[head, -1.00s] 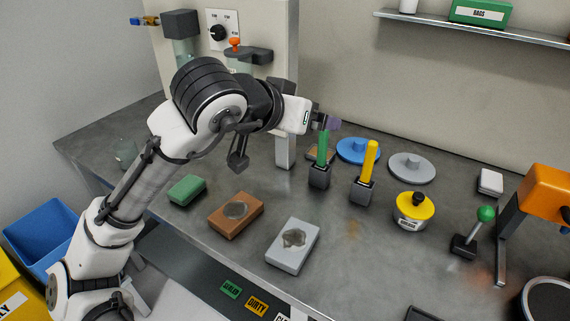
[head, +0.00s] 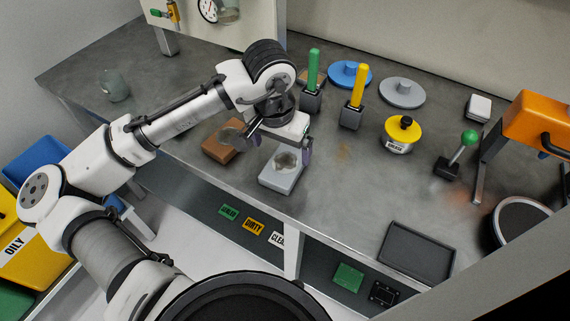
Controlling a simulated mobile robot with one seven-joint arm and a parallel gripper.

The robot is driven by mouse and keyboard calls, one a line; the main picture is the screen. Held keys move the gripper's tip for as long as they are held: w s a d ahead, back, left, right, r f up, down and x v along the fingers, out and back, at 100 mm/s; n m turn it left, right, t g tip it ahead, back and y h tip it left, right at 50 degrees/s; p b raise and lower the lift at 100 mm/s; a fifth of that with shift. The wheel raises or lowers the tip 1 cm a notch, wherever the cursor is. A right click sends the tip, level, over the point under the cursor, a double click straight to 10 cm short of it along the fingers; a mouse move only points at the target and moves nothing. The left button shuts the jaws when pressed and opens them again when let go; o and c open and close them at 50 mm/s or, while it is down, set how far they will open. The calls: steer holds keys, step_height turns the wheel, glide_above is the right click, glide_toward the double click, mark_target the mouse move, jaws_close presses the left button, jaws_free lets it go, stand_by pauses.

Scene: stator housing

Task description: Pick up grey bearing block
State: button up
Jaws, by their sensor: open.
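The grey bearing block (head: 268,182) is a light grey slab with a darker round patch on its top. It lies near the front edge of the workbench in the head view. My gripper (head: 278,144) is open and points down over the far side of the block. One finger shows to the left, above the brown block, and the other to the right of the grey block's far end. The hand hides part of the block's far edge. I see no contact, and the exact height above the block cannot be told.
A brown block (head: 217,153) lies just left, partly behind my gripper. Green-handled (head: 312,100) and yellow-handled (head: 351,116) tools stand upright behind. A yellow-topped container (head: 399,143) and a green-knobbed lever (head: 447,168) are right. A dark tray (head: 416,253) lies at the front right.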

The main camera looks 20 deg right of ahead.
mark_target(285, 163)
steer(key=shift+s+d+f+p, duration=0.1)
steer(key=shift+d+f+p, duration=0.15)
steer(key=shift+f, duration=1.05)
steer(key=shift+d+f+p, duration=0.15)
steer(key=shift+f+p, duration=0.1)
steer(key=shift+f, duration=1)
steer(key=c, duration=1.4)
